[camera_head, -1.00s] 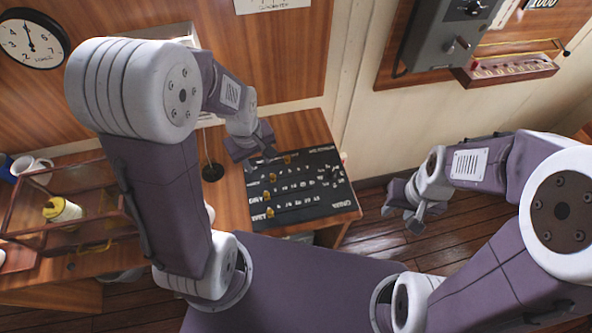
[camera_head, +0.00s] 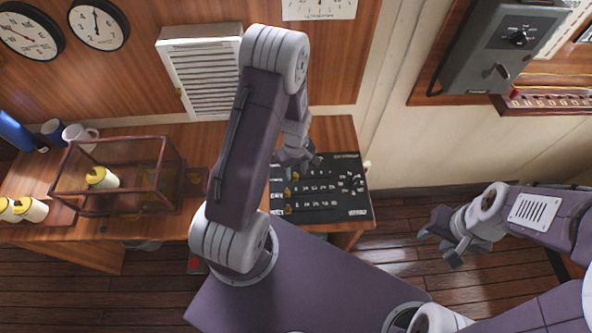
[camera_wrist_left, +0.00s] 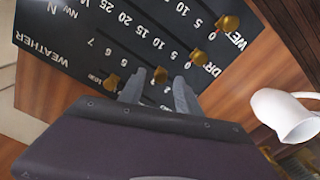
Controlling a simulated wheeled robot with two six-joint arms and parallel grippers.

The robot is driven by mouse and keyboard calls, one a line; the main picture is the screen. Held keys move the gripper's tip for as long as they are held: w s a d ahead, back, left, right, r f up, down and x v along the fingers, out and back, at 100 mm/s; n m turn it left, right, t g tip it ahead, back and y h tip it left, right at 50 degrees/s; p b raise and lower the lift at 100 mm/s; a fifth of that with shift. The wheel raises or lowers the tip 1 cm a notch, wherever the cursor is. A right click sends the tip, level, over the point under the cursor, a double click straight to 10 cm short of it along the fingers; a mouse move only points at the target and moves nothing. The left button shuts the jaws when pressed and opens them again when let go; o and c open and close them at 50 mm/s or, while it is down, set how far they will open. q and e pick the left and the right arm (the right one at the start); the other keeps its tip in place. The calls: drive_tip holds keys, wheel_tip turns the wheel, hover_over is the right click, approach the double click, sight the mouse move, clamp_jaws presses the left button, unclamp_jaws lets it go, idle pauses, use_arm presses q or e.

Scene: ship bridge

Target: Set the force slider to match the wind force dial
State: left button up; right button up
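The black slider board (camera_head: 330,205) lies on the desk in the head view, with rows of white marks and brass knobs at its left. In the left wrist view the board (camera_wrist_left: 125,45) shows the words WEATHER, WET and DRY and several brass knobs. My left gripper (camera_head: 297,163) is over the board's upper left part. In the left wrist view its fingers (camera_wrist_left: 158,88) are apart, with a brass knob (camera_wrist_left: 160,75) between or just beyond their tips; contact cannot be told. Another knob (camera_wrist_left: 110,82) is beside the left finger. My right gripper (camera_head: 441,247) is open and empty, right of the desk.
Two round dials (camera_head: 30,31) (camera_head: 98,24) hang on the wall; their captions are unreadable. A white mug (camera_wrist_left: 285,115) is at the right of the wrist view. A grey control box (camera_head: 502,42) hangs at upper right.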

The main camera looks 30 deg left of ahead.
use_arm(q)
drive_tip(key=shift+a+f, duration=0.1)
drive_tip(key=shift+f, duration=0.3)
drive_tip(key=shift+s, duration=0.1)
clamp_jaws()
drive_tip(key=shift+r, duration=0.1)
idle(1.0)
